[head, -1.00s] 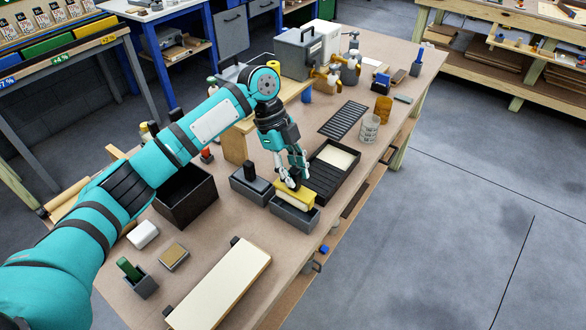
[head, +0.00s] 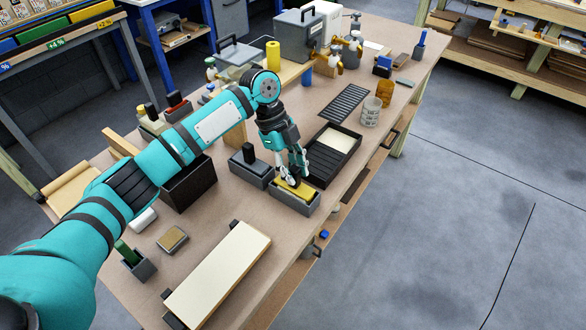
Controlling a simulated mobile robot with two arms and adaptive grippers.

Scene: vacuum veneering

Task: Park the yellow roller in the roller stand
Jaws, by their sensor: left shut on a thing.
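The yellow roller (head: 304,194) is in my left gripper (head: 295,181), whose fingers are shut on it from above. The roller sits low in the open top of the grey roller stand (head: 297,207), near the bench's right edge. The roller's long side lies along the stand's length. The fingers hide part of the roller, and I cannot tell whether it rests on the stand's bottom. My right gripper is not in view.
A grey block with a black handle (head: 250,168) stands just left of the stand. A long cream board (head: 220,275) lies in front. A black bin (head: 190,185) stands to the left.

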